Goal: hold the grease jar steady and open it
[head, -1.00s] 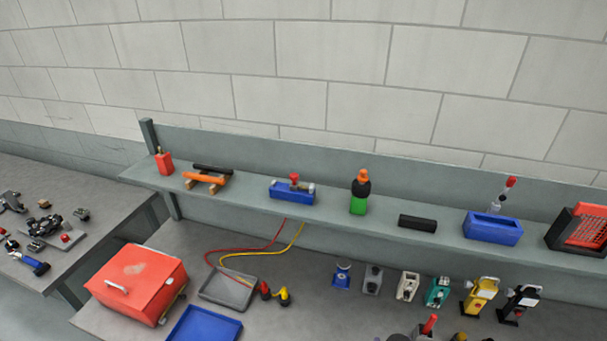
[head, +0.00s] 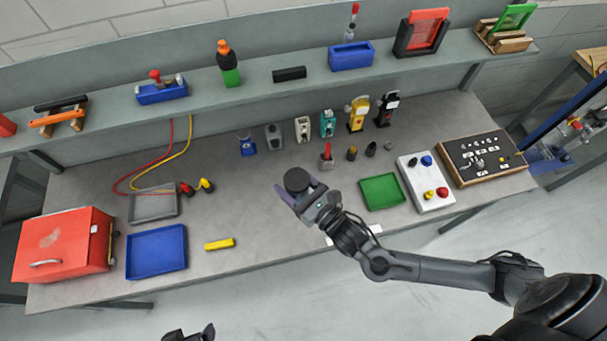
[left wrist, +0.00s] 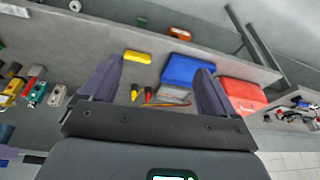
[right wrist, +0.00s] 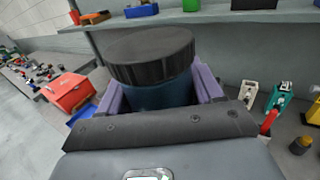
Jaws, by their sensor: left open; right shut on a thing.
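The grease jar (right wrist: 155,90) has a wide black ribbed lid (right wrist: 150,53) and a dark blue body. In the head view its round dark lid (head: 297,180) faces up over the middle of the bench. My right gripper (head: 300,191) is shut on the jar's body, with a purple finger on each side below the lid. The lid is on the jar. The jar looks upright and seems held above the bench; its bottom is hidden. My left gripper (left wrist: 155,85) is open and empty, apart from the jar. Only its tip shows at the head view's bottom edge (head: 190,334).
The bench holds a red toolbox (head: 65,245), blue tray (head: 157,248), grey tray (head: 153,204), yellow block (head: 219,244), green tray (head: 382,192) and white button panel (head: 425,182). Several small devices stand behind the jar. A shelf (head: 255,90) runs along the back.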

